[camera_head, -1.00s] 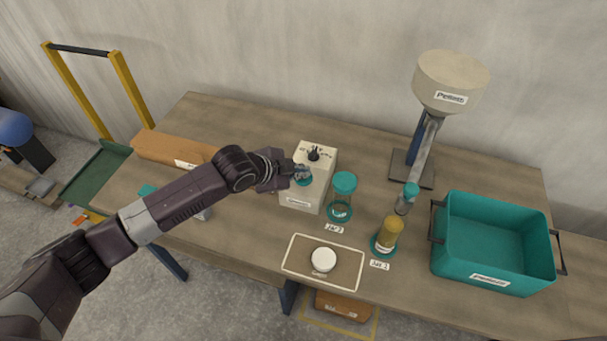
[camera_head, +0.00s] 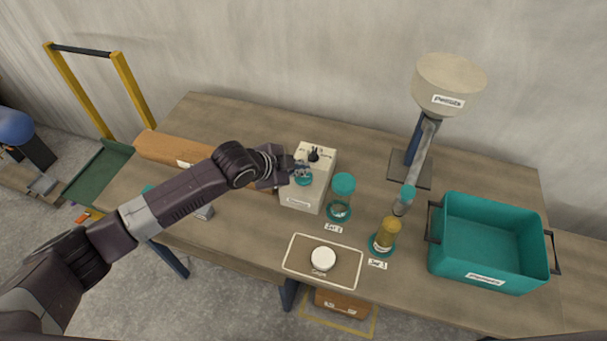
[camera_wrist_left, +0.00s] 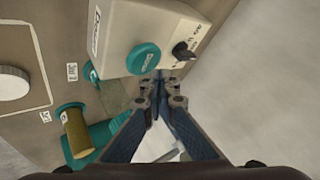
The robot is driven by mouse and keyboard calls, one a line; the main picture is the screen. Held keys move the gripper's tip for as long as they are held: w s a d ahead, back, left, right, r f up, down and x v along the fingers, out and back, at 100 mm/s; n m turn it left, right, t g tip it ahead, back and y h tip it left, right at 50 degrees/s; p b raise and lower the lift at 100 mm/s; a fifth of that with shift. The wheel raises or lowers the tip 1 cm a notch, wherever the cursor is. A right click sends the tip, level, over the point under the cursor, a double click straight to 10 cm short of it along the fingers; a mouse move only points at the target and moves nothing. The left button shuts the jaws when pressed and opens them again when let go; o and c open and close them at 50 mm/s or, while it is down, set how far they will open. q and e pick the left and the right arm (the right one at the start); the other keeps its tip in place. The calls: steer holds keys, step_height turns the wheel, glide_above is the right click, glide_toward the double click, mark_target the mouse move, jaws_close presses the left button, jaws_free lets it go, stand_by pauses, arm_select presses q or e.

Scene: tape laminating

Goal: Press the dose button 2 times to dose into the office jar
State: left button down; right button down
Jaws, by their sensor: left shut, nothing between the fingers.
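A pale box (camera_head: 302,197) with a round teal button (camera_head: 304,181) and a black knob stands mid-table. The button also shows clearly in the left wrist view (camera_wrist_left: 143,58). My left gripper (camera_head: 303,171) is shut and empty, with its fingertips close to the button. In the wrist view the fingertips (camera_wrist_left: 160,85) lie just beside and below the button; I cannot tell whether they touch. My right gripper is not seen.
A pellet hopper (camera_head: 447,82) on a post stands at the back right, its chute ending near the yellow-filled jar. A teal bin (camera_head: 490,279) is at the right. A framed plate (camera_head: 345,275) with a white disc (camera_head: 323,259) lies in front. A brown box (camera_head: 165,149) is behind my arm.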

mark_target(302, 178)
arm_select(q)
step_height(302, 178, up, 5)
steer(key=p, duration=0.4)
steer(key=shift+f, duration=0.1)
stand_by(0.6)
